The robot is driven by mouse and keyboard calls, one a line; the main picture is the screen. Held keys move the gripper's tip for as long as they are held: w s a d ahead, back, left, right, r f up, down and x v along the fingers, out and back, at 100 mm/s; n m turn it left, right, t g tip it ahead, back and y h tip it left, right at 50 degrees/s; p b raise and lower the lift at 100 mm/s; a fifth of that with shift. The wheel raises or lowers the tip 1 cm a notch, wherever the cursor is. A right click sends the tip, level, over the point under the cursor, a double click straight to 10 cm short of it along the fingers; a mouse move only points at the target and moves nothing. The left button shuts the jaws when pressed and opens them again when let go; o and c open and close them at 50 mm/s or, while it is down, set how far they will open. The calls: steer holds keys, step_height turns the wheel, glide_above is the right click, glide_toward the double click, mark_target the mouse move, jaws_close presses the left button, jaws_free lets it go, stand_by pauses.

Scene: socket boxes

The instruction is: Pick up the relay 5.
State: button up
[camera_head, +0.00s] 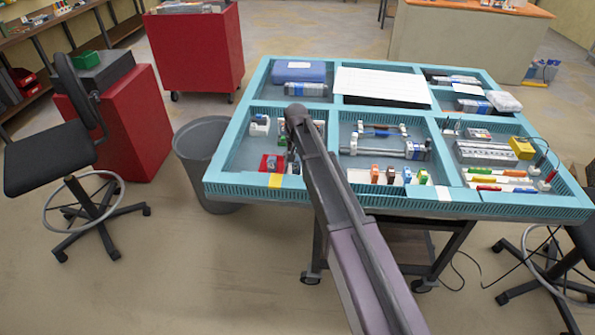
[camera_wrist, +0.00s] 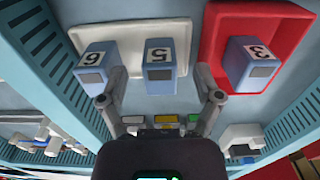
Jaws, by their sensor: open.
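Relay 5 (camera_wrist: 168,75) is a blue-grey block with a white label marked 5. It stands in a white tray (camera_wrist: 190,60) in the wrist view. Relay 6 (camera_wrist: 93,75) stands to its left, partly in the same tray. My gripper (camera_wrist: 159,98) is open and empty. Its two fingers lie apart, one below and left of relay 5, the other below and right of it. I cannot tell how far the tips are from the relay in depth. In the head view my arm hides most of that spot.
Relay 3 (camera_wrist: 252,70) stands in a red tray (camera_wrist: 212,40) close to the right finger; that red tray also shows in the head view (camera_head: 264,168). The teal table's divider walls (camera_wrist: 62,70) bound the compartment. Several coloured blocks lie past the gripper.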

steer(key=shift+f+b, duration=0.5)
steer(key=shift+f, duration=0.35)
jaws_close()
steer(key=shift+r, duration=0.2)
step_height(320, 180, up, 10)
steer(key=p, duration=1)
steer(key=shift+f, duration=0.15)
steer(key=shift+w, duration=0.1)
stand_by(0.7)
